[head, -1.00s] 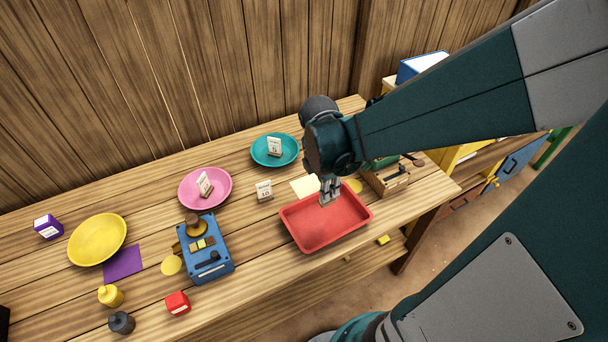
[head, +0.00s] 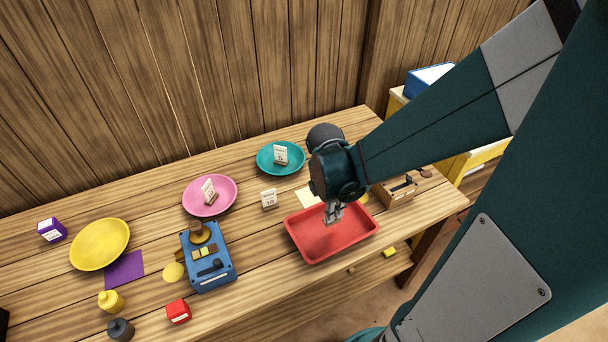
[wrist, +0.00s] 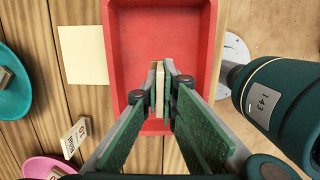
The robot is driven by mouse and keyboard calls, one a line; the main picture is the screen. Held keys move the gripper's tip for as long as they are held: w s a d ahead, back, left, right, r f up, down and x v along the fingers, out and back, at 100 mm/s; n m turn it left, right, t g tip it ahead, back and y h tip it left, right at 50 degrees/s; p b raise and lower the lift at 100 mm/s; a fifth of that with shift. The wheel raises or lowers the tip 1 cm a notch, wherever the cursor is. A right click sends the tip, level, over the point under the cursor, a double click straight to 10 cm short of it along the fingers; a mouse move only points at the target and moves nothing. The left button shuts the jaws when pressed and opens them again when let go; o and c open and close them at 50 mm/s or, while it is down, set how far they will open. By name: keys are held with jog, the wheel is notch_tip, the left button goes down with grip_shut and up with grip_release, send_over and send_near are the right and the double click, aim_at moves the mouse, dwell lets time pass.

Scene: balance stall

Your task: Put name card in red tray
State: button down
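The red tray (head: 290,222) lies at the front right of the table, with a bare floor in the head view. It fills the upper middle of the wrist view (wrist: 135,35). My gripper (head: 333,213) points down over the tray. In the wrist view its fingers (wrist: 160,90) are close together on a thin, pale card-like piece (wrist: 159,88), seen edge-on. Its face is hidden, so I cannot read it as the name card. I cannot tell whether it touches the tray floor. A standing card marked 10 (head: 269,199) is left of the tray; it also shows in the wrist view (wrist: 75,138).
Cards stand on the pink plate (head: 225,190) and teal plate (head: 294,150). A pale flat sheet (wrist: 82,54) lies beside the tray. A blue device (head: 210,268) and yellow plate (head: 100,244) are further left. A wooden box (head: 397,193) stands right, behind the tray.

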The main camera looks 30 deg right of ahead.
jog(key=shift+f, duration=0.45)
jog(key=shift+f, duration=0.1)
jog(key=shift+f+b, duration=0.65)
jog(key=shift+f, duration=1.3)
jog(key=shift+f, duration=0.2)
jog(key=c, duration=2.7)
grip_release()
jog(key=shift+o, duration=0.2)
jog(key=shift+r, duration=0.2)
jog(key=shift+a+r+p, duration=0.3)
jog(key=shift+r+p, duration=0.2)
jog(key=shift+r, duration=1.45)
jog(key=shift+a+r+p, duration=0.25)
jog(key=shift+r+p, duration=0.3)
jog(key=shift+r, duration=1.45)
jog(key=shift+a+r+p, duration=0.3)
jog(key=shift+r+p, duration=0.2)
jog(key=shift+r, duration=1.45)
